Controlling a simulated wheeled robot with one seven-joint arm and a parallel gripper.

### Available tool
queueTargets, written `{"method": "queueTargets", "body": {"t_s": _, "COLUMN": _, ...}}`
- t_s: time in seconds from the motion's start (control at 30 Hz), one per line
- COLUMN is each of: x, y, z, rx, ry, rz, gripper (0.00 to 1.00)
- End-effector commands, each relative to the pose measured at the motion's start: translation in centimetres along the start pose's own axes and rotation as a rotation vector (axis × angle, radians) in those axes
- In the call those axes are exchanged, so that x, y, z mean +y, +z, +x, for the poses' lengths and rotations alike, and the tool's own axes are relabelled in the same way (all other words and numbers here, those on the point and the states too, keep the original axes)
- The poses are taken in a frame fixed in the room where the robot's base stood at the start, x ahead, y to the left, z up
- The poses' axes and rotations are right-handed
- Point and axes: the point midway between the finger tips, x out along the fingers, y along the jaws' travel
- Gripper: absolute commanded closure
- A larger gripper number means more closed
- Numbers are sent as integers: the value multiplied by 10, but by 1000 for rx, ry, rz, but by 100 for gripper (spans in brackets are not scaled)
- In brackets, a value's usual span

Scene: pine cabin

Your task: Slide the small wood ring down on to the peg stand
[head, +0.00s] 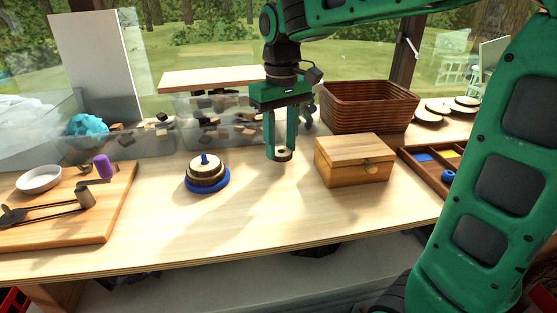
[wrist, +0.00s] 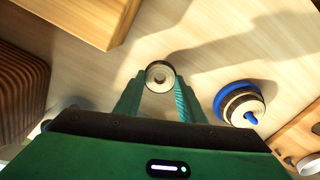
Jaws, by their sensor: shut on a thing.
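The small wood ring (head: 283,154) is held between the fingertips of my gripper (head: 281,150), above the table. It also shows in the wrist view (wrist: 160,76), round with a hole in its middle. My gripper (wrist: 159,84) is shut on it. The peg stand (head: 207,187) stands on the table to the left of my gripper, with a blue base and a blue peg. Pale and dark rings are stacked around its peg, and the peg's tip shows above them. In the wrist view the stand (wrist: 221,99) is at the right, apart from the ring.
A wooden box (head: 352,163) stands close to the right of my gripper. A wicker basket (head: 368,108) and clear bins of wood pieces (head: 217,132) stand behind. A board (head: 92,226) with a dish and tools lies at the left. The table between stand and box is clear.

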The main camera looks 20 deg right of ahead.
Motion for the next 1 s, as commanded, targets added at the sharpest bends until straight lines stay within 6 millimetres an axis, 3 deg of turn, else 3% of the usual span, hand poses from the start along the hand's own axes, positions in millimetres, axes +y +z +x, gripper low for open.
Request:
{"method": "queueTargets", "body": {"t_s": 0.6, "x": 0, "y": 0, "z": -40, "rx": -1, "ry": 0, "rz": 1, "gripper": 91}}
{"method": "queueTargets", "body": {"t_s": 1.0, "x": 0, "y": 0, "z": -43, "rx": -1, "ry": 0, "rz": 1, "gripper": 91}}
